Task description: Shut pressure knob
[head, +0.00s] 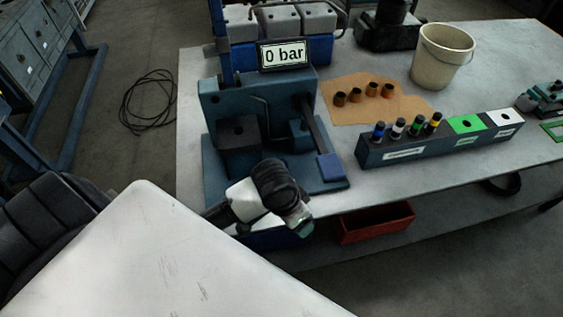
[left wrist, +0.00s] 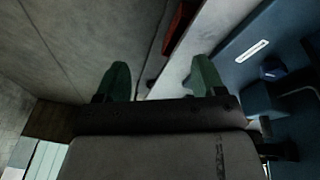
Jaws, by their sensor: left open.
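In the left wrist view, a small dark blue knob (left wrist: 272,69) is on the stand's blue base (left wrist: 236,46), right of my fingers. I cannot tell its setting. In the head view I cannot make out the knob; my arm covers part of the base. My left gripper (head: 301,224) is in front of the stand, past the table's near edge. In the left wrist view its green fingers (left wrist: 161,78) are apart and empty.
A lever with a blue pad (head: 330,167) is at the stand's right. A rack (head: 405,154) with several coloured injectors, a cloth with brass parts (head: 350,113) and a bucket (head: 442,60) stand on the table. A red bin (head: 375,222) is below. A white surface (head: 150,260) fills the foreground.

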